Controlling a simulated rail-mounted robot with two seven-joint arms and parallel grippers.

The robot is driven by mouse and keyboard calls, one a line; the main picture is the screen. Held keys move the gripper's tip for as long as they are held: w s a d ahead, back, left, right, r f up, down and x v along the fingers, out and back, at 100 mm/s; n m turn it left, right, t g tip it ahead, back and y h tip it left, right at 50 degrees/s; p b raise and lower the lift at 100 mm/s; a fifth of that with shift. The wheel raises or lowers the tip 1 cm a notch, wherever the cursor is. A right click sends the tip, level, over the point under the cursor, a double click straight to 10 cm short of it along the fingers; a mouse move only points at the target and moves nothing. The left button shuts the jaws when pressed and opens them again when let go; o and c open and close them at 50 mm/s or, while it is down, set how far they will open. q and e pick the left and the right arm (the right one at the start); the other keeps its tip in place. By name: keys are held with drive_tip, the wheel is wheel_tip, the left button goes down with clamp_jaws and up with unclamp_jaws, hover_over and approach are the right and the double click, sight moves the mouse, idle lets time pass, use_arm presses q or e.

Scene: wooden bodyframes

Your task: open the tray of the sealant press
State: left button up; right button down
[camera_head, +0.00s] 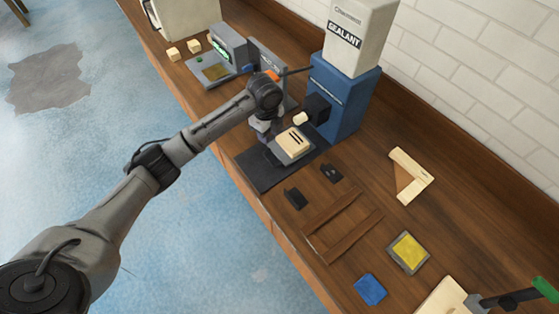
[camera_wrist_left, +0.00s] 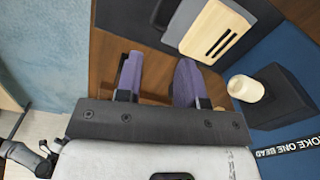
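The sealant press is a blue machine (camera_head: 345,95) with a white container marked SEALANT (camera_head: 360,35) on top and a pale nozzle (camera_head: 300,118) at its front. Its grey tray (camera_head: 291,156) lies on a dark base plate (camera_head: 255,171) and carries a pale slotted wooden block (camera_head: 295,140). In the left wrist view, the block (camera_wrist_left: 215,32) shows beyond the fingers, with the pale nozzle (camera_wrist_left: 245,88) to the right. My left gripper (camera_wrist_left: 158,64) has two purple fingers apart with nothing between them, short of the tray. In the head view, its fingers are mostly hidden by the arm.
A grey machine with a green display (camera_head: 228,45) stands farther back. Black brackets (camera_head: 294,197), wooden strips (camera_head: 345,225), a triangular wooden piece (camera_head: 408,175), a yellow pad (camera_head: 408,252) and a blue block (camera_head: 370,289) lie on the bench nearer me. The wall bounds the right side.

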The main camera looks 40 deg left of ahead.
sight(268, 159)
use_arm(q)
drive_tip(key=f+m, duration=0.1)
drive_tip(key=f, duration=0.3)
drive_tip(key=f+m, duration=0.1)
drive_tip(key=f, duration=0.4)
drive_tip(key=f+b, duration=0.1)
drive_tip(key=f, duration=0.3)
drive_tip(key=shift+s+a+f+m, duration=0.1)
drive_tip(key=shift+a+f+m, duration=0.1)
drive_tip(key=shift+f+m, duration=0.2)
clamp_jaws()
idle(0.3)
